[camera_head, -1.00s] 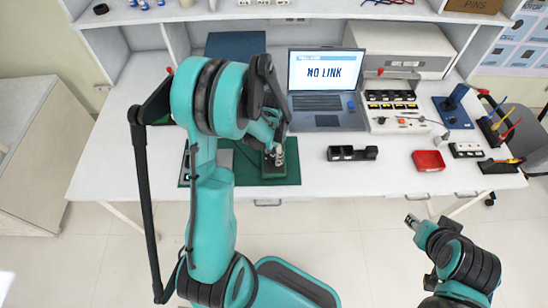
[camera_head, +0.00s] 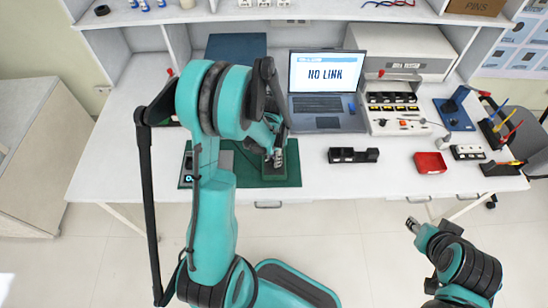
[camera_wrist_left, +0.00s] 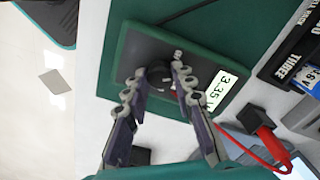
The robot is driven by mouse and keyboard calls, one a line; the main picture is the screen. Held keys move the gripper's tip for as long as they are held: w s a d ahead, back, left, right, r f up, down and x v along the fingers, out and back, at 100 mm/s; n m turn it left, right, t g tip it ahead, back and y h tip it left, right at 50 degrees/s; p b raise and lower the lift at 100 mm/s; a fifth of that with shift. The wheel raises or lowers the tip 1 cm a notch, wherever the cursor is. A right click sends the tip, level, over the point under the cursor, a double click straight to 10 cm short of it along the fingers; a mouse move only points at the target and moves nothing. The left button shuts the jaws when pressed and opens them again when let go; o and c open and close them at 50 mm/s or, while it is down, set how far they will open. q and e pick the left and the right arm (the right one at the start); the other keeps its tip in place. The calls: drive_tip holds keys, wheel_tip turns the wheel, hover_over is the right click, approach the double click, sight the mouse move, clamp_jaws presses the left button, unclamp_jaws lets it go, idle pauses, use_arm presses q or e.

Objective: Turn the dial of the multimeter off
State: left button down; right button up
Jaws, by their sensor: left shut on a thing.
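The multimeter (camera_wrist_left: 194,68) shows in the left wrist view as a dark grey body with a green border. Its lit display (camera_wrist_left: 225,91) reads about 3.35 V. My left gripper (camera_wrist_left: 154,77) has its fingers closed around the dark round dial (camera_wrist_left: 158,79), which the fingers partly hide. In the head view my left gripper (camera_head: 275,158) is over the right part of the green mat (camera_head: 286,183); it and the arm hide much of the multimeter. My right gripper (camera_head: 412,224) is empty, away from the table's front edge; its finger opening is too small to tell.
A black holder (camera_head: 353,155) and a red tray (camera_head: 430,162) lie to the right. A red lead (camera_wrist_left: 258,159) runs near the multimeter.

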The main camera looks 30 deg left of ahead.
sight(273, 159)
use_arm(q)
drive_tip(key=n+b, duration=0.1)
drive_tip(key=n, duration=0.3)
drive_tip(key=shift+n+b, duration=0.65)
drive_tip(key=shift+n, duration=1.65)
drive_tip(key=c, duration=1.3)
unclamp_jaws()
drive_tip(key=shift+o, duration=0.2)
wheel_tip(273, 159, up, 12)
drive_tip(key=shift+a, duration=0.15)
